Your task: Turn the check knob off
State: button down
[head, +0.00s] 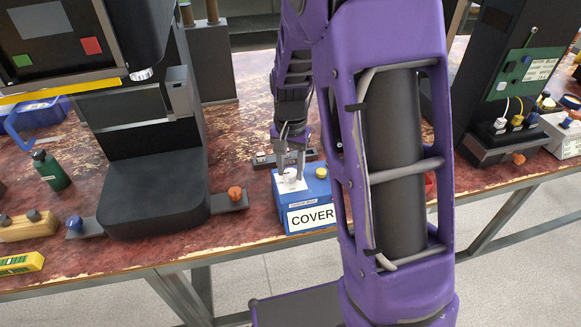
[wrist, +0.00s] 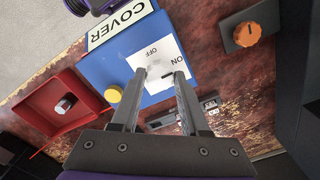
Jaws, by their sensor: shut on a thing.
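A blue box (head: 281,215) stands on the worn red bench, with a label reading COVER partly hidden behind my arm. In the wrist view the blue box (wrist: 174,20) has a white plate (wrist: 166,50) marked OFF and ON. A pale knob (head: 290,175) sits on the plate and blends with it; a dark mark shows near its place in the wrist view. My gripper (head: 291,160) points down at the plate from above. In the wrist view my gripper (wrist: 160,74) has one fingertip on each side of the knob, shut on it. The knob's exact pointing direction is unclear.
A yellow button (wrist: 113,94) is on the same box. A red housing with a silver knob (wrist: 65,104) stands beside it. An orange knob (head: 235,193) sits on a grey plate on the other side. A large black machine (head: 155,195) stands at left.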

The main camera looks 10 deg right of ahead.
jog(key=n, duration=0.4)
jog(key=n+p, duration=0.1)
jog(key=n, duration=0.3)
jog(key=shift+r+n, duration=0.1)
jog(key=shift+n, duration=0.3)
jog(key=n+p, duration=0.2)
jog(key=n, duration=0.3)
jog(key=shift+w+n+p, duration=0.1)
jog(key=shift+n+p, duration=0.45)
jog(key=shift+n, duration=1.35)
jog(key=shift+c, duration=2.1)
grip_release()
